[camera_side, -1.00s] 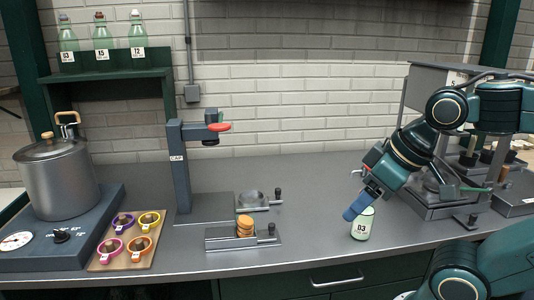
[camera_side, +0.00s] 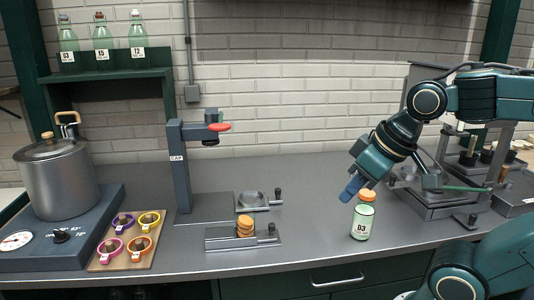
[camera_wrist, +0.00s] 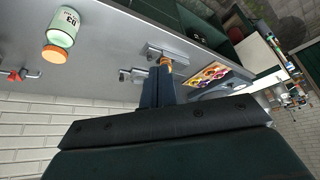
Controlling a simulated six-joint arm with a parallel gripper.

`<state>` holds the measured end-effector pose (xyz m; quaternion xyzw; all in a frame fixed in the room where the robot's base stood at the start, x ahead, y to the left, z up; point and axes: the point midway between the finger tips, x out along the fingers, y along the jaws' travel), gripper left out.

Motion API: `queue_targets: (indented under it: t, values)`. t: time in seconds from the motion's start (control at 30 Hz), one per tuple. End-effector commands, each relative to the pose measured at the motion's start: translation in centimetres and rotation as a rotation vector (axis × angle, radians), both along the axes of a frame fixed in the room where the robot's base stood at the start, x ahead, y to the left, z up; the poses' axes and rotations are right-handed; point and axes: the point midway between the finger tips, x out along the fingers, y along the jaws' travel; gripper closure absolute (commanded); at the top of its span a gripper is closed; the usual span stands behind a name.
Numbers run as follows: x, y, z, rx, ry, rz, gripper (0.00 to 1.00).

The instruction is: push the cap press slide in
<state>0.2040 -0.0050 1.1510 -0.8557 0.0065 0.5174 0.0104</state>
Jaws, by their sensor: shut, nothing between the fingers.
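The cap press (camera_side: 182,165) is a dark column labelled CAP with a red handle (camera_side: 220,127), standing left of centre in the side view. Its slide (camera_side: 246,209), with a round seat and a dark upright knob (camera_side: 278,194), is drawn out to the right of the column base. My gripper (camera_side: 349,188) is shut and empty, in the air well right of the slide. The D3 bottle (camera_side: 362,222) stands upright just below and right of the fingertips, with an orange cap (camera_side: 367,196) on top. In the wrist view, my fingers (camera_wrist: 157,92) are together and the bottle (camera_wrist: 63,28) is apart from them.
A holder (camera_side: 217,242) with stacked orange caps (camera_side: 245,226) and its own knob sits in front of the slide. Left are a board of coloured rings (camera_side: 128,240) and a pot (camera_side: 58,182). Another machine (camera_side: 438,205) stands right. The counter between slide and bottle is clear.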

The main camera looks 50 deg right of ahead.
Motion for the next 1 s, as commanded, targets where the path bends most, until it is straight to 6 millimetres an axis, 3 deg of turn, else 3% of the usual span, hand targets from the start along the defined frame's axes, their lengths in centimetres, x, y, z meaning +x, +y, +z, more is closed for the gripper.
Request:
queue_targets:
  t: [0.47,0.77,1.0]
  values:
    - [9.8,-5.0,-0.1,0.081,0.026,-0.097,1.00]
    - [15.2,-10.7,-2.1,0.162,0.022,-0.167,1.00]
    - [18.3,-16.4,-4.7,0.238,0.004,-0.232,1.00]
